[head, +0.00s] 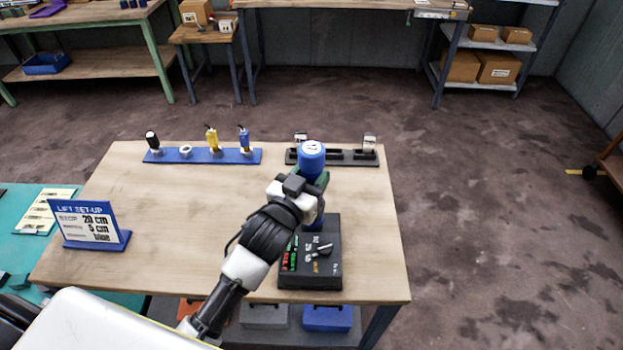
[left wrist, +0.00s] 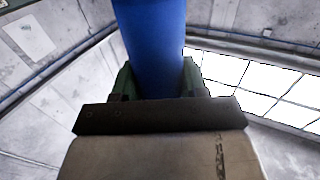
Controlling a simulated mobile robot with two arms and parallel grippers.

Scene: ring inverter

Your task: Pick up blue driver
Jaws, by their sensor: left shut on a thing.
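A small blue tool (head: 244,139), which looks like the blue driver, stands upright at the right end of a blue rack (head: 169,157). My left gripper (head: 318,180) is shut on a larger blue cylinder (head: 312,158) with a white-marked top, to the right of the rack. The cylinder also fills the space between the dark green fingers in the left wrist view (left wrist: 153,45). More blue shows just below the gripper, partly hidden by it. My right gripper is not in view.
A yellow tool (head: 211,138) and a black tool (head: 152,140) stand in the rack. A black rail (head: 345,159) lies at the back right. A black control box (head: 310,275) sits under my wrist. A blue sign (head: 92,225) stands left; the tabletop between is clear.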

